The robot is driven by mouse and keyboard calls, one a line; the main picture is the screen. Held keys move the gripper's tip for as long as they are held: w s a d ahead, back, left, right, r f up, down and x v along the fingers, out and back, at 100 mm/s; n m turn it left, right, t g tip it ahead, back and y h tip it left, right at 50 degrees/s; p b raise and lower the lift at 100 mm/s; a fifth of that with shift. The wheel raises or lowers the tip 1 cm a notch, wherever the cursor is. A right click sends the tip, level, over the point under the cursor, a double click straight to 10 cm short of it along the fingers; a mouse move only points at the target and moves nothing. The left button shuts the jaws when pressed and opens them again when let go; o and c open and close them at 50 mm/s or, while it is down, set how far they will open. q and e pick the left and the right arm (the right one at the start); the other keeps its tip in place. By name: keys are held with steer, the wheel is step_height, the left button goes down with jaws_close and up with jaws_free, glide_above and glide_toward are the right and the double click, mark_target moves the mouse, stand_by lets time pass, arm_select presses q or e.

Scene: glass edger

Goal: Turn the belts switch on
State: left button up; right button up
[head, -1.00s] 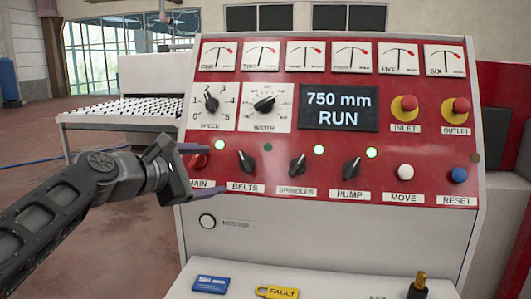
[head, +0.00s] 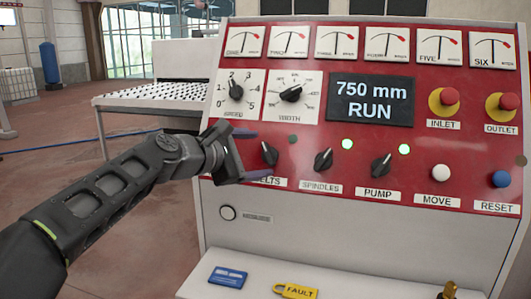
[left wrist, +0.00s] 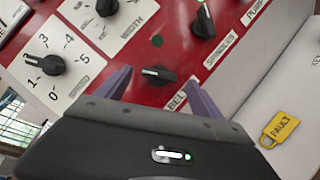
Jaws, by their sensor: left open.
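The belts switch (head: 269,153) is a black knob on the red panel, its pointer tilted up and to the left. The belts lamp (head: 293,139) above it is dark green and unlit. My left gripper (head: 252,156) is open, its purple fingers just left of the knob, one above and one below. In the left wrist view the belts switch (left wrist: 157,75) shows between the spread fingertips (left wrist: 160,88), and contact cannot be told. The gripper hides the main switch and part of the BELTS label. My right gripper is out of view.
The spindles switch (head: 323,160) and pump switch (head: 381,164) tilt up-right under lit lamps. The display (head: 370,100) reads 750 mm RUN. The speed dial (head: 236,92) sits above my gripper. A yellow FAULT padlock tag (head: 296,291) and blue card (head: 229,276) lie on the ledge below.

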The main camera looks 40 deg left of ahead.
mark_target(267, 154)
arm_select(q)
steer(key=shift+x, duration=1.8)
steer(key=c, duration=1.4)
